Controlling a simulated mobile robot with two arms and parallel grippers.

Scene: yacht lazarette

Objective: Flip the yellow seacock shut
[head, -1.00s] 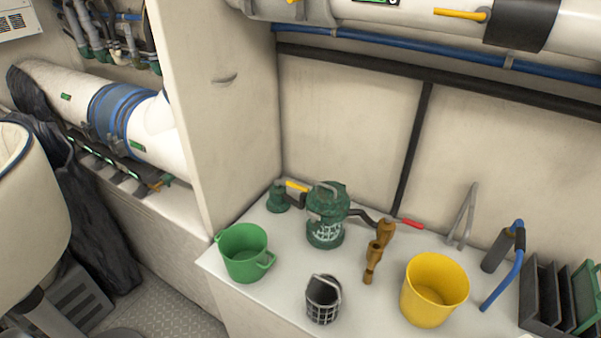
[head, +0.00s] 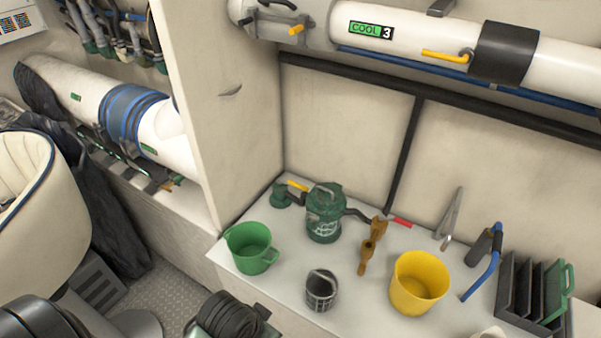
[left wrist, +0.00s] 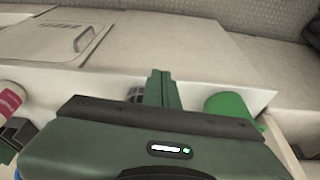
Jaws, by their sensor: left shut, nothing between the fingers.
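A yellow lever (head: 297,186) on a dark fitting sits at the back left of the white counter, between a small green fitting (head: 281,195) and the green strainer housing (head: 324,214). It looks like the seacock handle; the fitting is partly hidden behind the housing. A red lever (head: 402,221) is on the housing's right side. My left gripper (left wrist: 160,88) is shut and empty in the left wrist view, with the basket and green bucket beyond it. The yellow lever is not visible there. My right gripper is not in view.
The counter holds a green bucket (head: 251,249), dark basket (head: 321,290), wooden plugs (head: 369,250), yellow bucket (head: 419,283) and dark rack (head: 530,290). The overhead pipe (head: 410,45) carries other yellow handles (head: 445,56) (head: 296,29). A partition (head: 215,110) stands left.

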